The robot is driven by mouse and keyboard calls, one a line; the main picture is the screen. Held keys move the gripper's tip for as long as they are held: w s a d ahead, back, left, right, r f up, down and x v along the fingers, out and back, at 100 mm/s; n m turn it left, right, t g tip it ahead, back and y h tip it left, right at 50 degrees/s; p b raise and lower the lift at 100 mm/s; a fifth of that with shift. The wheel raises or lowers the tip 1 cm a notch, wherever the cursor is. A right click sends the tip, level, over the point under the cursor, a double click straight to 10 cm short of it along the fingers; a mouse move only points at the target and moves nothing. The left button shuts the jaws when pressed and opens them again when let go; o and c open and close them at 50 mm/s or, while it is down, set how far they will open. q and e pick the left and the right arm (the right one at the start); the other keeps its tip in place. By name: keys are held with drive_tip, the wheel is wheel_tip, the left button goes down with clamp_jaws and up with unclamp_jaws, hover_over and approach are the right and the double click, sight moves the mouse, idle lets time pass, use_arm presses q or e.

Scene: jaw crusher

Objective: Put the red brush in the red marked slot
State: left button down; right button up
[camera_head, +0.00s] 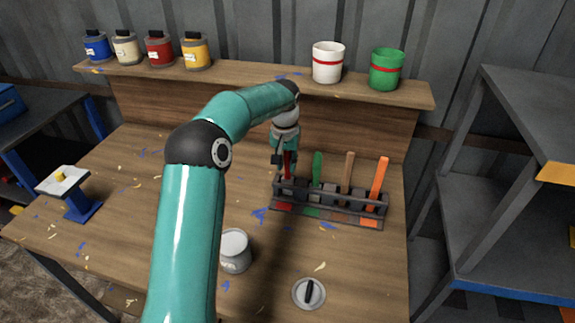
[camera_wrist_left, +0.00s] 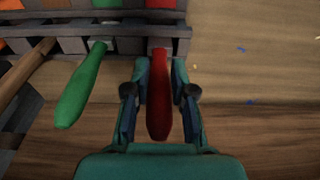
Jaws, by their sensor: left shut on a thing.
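The red brush (camera_wrist_left: 159,105) is upright, its handle between the fingers of my left gripper (camera_wrist_left: 160,85), which is shut on it. In the head view the red handle (camera_head: 287,165) shows just below my left gripper (camera_head: 282,160). The brush's lower end is at the leftmost slot of the dark rack (camera_head: 350,203), above the red mark (camera_head: 284,208). The wrist view also shows a red patch (camera_wrist_left: 160,4) in line with the brush. Whether the brush is fully seated is hidden. My right gripper is not in view.
The rack also holds a green brush (camera_head: 317,168), a brown one (camera_head: 347,170) and an orange one (camera_head: 379,177). A grey can (camera_head: 235,251) and a round lid (camera_head: 309,293) are in front. Paint cans stand on the back shelf (camera_head: 250,70). The table's left middle is mostly clear.

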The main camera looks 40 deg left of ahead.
use_arm(q)
drive_tip(key=shift+f, duration=0.25)
drive_tip(key=shift+f, duration=0.2)
drive_tip(key=c, duration=1)
unclamp_jaws()
drive_tip(key=shift+r, duration=0.1)
drive_tip(key=shift+r, duration=0.1)
drive_tip(key=r, duration=0.4)
drive_tip(key=s+r, duration=0.1)
drive_tip(key=r, duration=0.3)
drive_tip(key=d+r, duration=0.1)
drive_tip(key=r, duration=0.3)
drive_tip(key=shift+s+p, duration=0.15)
drive_tip(key=shift+p, duration=0.2)
